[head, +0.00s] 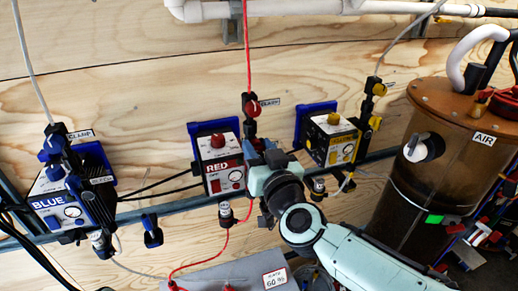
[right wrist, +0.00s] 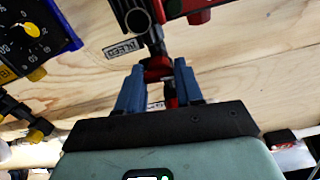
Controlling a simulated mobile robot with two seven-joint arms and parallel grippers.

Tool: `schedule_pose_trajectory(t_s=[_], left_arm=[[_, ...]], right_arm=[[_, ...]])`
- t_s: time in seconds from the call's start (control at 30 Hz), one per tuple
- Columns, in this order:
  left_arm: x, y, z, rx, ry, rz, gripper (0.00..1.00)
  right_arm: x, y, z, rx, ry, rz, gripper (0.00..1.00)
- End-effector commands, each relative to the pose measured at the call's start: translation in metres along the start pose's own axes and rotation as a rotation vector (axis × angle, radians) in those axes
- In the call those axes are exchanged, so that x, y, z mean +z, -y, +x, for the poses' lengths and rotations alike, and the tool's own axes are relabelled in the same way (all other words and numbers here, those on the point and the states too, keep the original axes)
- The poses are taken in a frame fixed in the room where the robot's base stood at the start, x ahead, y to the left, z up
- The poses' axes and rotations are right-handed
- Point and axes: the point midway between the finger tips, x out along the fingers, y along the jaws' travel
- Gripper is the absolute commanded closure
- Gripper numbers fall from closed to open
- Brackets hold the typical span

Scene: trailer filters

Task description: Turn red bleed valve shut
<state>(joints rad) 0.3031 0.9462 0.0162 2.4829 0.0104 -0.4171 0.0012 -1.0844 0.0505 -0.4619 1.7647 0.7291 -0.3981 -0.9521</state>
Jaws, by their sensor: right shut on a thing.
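The red filter unit (head: 224,168), marked RED, is mounted on the wooden wall in the middle of the head view. My right gripper (head: 257,153) is at its right side and hides the bleed valve there. In the right wrist view, the blue fingers of my right gripper (right wrist: 158,78) are shut on the red bleed valve (right wrist: 157,66), one finger on each side of its handle. The BLEED label (right wrist: 123,48) is beside it on the wood. The exact angle of the handle is hard to tell. My left gripper is not in view.
The blue unit (head: 70,205) is at left and the yellow unit (head: 332,138) is close at right. A red clamp valve (head: 251,106) with a red hose is above the gripper. A brown AIR tank (head: 440,170) stands at right. A grey rail (head: 160,211) runs below the units.

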Motion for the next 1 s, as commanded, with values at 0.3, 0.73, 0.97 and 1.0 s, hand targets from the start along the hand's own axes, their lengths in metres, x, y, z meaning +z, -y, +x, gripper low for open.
schedule_pose_trajectory(t_s=[0.3,0.73,0.97,1.0], left_arm=[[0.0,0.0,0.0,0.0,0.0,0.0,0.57],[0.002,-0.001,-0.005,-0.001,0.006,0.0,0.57],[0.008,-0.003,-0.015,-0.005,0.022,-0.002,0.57],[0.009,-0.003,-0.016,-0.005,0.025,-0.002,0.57]], right_arm=[[0.0,0.0,0.0,0.0,0.001,-0.001,0.39],[-0.001,0.0,-0.022,-0.001,0.001,0.003,0.39],[-0.002,-0.001,-0.073,0.0,0.0,0.003,0.39],[-0.002,-0.001,-0.082,0.0,0.0,0.001,0.39]])
